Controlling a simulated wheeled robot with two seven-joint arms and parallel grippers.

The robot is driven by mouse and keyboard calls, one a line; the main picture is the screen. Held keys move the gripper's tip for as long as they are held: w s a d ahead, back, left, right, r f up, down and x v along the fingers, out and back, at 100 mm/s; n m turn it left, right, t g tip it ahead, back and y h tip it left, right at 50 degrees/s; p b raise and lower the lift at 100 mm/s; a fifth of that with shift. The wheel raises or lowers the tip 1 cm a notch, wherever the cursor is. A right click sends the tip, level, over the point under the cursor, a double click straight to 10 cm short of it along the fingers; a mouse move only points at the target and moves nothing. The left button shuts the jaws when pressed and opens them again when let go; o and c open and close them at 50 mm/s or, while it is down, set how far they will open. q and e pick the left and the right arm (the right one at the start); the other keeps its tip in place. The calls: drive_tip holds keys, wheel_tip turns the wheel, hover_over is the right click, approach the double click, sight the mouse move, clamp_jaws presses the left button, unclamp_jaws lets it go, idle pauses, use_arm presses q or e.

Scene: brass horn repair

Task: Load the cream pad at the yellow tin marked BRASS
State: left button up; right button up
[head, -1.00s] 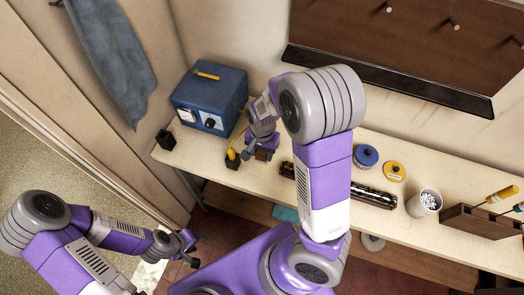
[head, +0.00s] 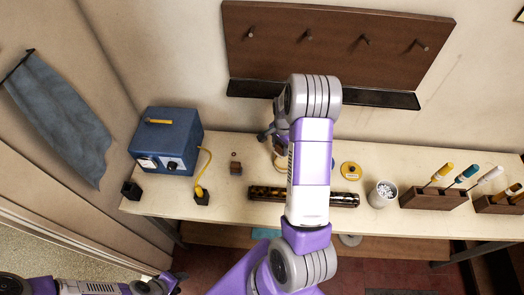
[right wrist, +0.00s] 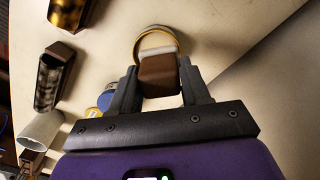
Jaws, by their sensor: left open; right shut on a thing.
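The yellow tin (head: 350,171) stands on the bench just right of my right arm. Its lettering is too small to read. In the right wrist view its yellow edge (right wrist: 93,112) shows in part, beside a blue tin (right wrist: 106,99). My right gripper (right wrist: 160,88) is shut on the brown block of the cream pad (right wrist: 157,50). A round, tan-rimmed, pale shape shows beyond the block. In the head view the pad (head: 281,161) shows low over the bench, left of the tins, partly hidden by my arm. My left gripper (head: 176,281) is open and empty, low at the left.
A blue box (head: 168,140), a yellow-handled iron (head: 199,190) and a small brown block (head: 236,168) stand to the left. A dark mottled tube (head: 268,193) lies along the front. A white cup (head: 382,194) and tool racks (head: 433,199) stand to the right.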

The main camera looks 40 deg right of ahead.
drive_tip(key=shift+s+d+m, duration=0.3)
drive_tip(key=shift+s+d, duration=0.15)
drive_tip(key=shift+d, duration=0.4)
drive_tip(key=shift+d+f+b, duration=0.1)
drive_tip(key=shift+f+b, duration=1.9)
drive_tip(key=shift+f, duration=1)
drive_tip(key=shift+s+f+b, duration=0.1)
drive_tip(key=shift+f+b, duration=0.4)
drive_tip(key=shift+f, duration=0.05)
wheel_tip(320, 180, up, 7)
drive_tip(key=p, duration=0.5)
